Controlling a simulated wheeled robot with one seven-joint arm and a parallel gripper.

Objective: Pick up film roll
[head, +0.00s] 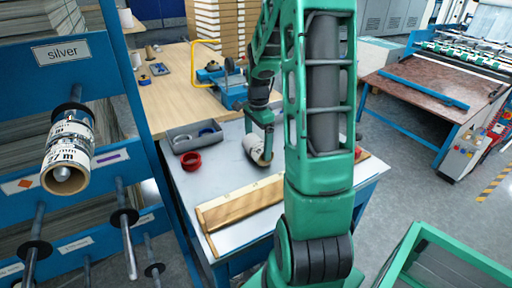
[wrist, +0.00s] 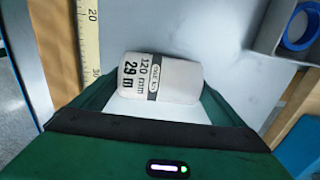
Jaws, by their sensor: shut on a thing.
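A white film roll with a black printed label (head: 258,150) is between the fingers of my gripper (head: 264,138), at the grey top of the blue table (head: 222,182). In the wrist view the roll (wrist: 160,78) lies crosswise between the green fingers, its label reading 120 mm and 29 m. My gripper is shut on it. I cannot tell whether the roll still touches the table. Another labelled roll (head: 69,152) hangs on a peg of the blue rack (head: 75,52) at the left, under a "silver" label.
A wooden board with a ruler edge (head: 240,210) lies at the table front. A grey tray (head: 193,137) and a red ring (head: 191,161) are left of my gripper. Empty rack pegs (head: 128,245) stick out at lower left. A green-rimmed bin (head: 455,258) stands at lower right.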

